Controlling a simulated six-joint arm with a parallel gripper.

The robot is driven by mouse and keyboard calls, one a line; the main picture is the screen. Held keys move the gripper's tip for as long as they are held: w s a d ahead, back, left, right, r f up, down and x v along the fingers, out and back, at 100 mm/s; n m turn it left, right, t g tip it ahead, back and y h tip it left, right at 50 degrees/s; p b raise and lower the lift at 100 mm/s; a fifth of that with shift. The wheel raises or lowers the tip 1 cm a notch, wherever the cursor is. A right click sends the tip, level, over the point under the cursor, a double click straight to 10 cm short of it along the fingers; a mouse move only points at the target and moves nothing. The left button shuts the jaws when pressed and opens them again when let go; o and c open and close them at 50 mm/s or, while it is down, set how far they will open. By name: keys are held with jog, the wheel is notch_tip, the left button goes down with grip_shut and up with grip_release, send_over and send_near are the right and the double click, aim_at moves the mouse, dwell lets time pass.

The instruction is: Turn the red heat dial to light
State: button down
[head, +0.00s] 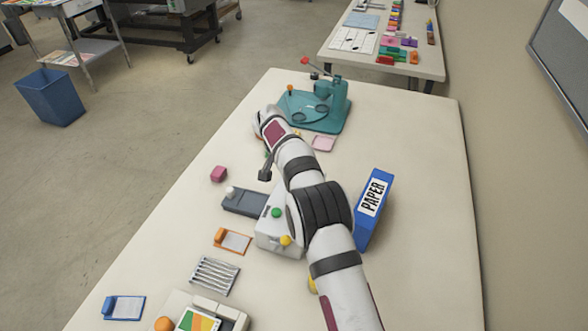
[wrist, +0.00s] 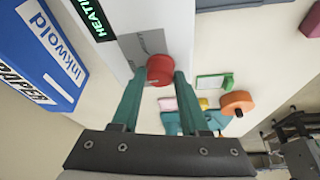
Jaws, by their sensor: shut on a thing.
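The red heat dial (wrist: 157,70) sits on a grey panel on the white face of the laminator (wrist: 122,40) in the wrist view. My gripper (wrist: 163,74) has its two teal fingers on either side of the dial and is shut on it. Part of a black display (wrist: 92,18) with green lettering, reading "HEATI", shows beside the panel. The dial's pointer and any setting marks cannot be made out. In the head view, the white laminator (head: 270,236) stands partly behind my arm; the dial and my fingertips cannot be seen there.
A blue PAPER box (head: 370,210) stands close to the right of my arm; it also shows in the wrist view (wrist: 45,50). A teal press (head: 325,105) stands at the table's far end. A pink block (head: 218,174) and an orange-clipped pad (head: 233,241) lie left.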

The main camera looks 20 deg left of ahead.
jog(key=shift+c, duration=2.1)
grip_release()
jog(key=shift+r, duration=0.1)
jog(key=v, duration=1.5)
jog(key=shift+s+r, duration=0.25)
